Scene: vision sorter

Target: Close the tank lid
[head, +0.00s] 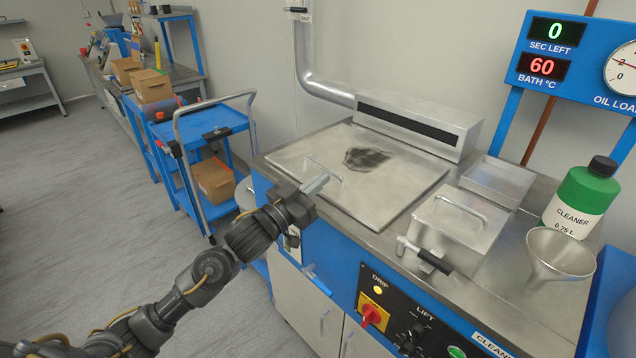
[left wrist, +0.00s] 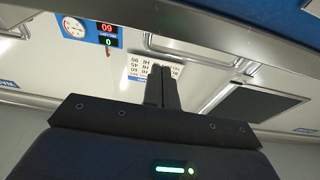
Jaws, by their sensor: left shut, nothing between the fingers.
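The large flat steel tank lid (head: 395,190), with a dark smudge on its top, lies flat on the machine's steel top. Its thin bar handle (head: 324,167) is at the left front edge. My left gripper (head: 318,184) is shut and empty, just in front of the handle; I cannot tell whether it touches. In the left wrist view the shut fingers (left wrist: 162,72) point up the picture, with nothing between them. A bright metal edge (left wrist: 215,32) crosses above them. My right gripper is not in view.
A smaller steel box with a handle (head: 457,230) stands right of the lid. A green cleaner bottle (head: 583,190) and a funnel (head: 558,257) are farther right. A vent housing (head: 420,124) is behind. A blue trolley (head: 213,123) stands left; floor there is clear.

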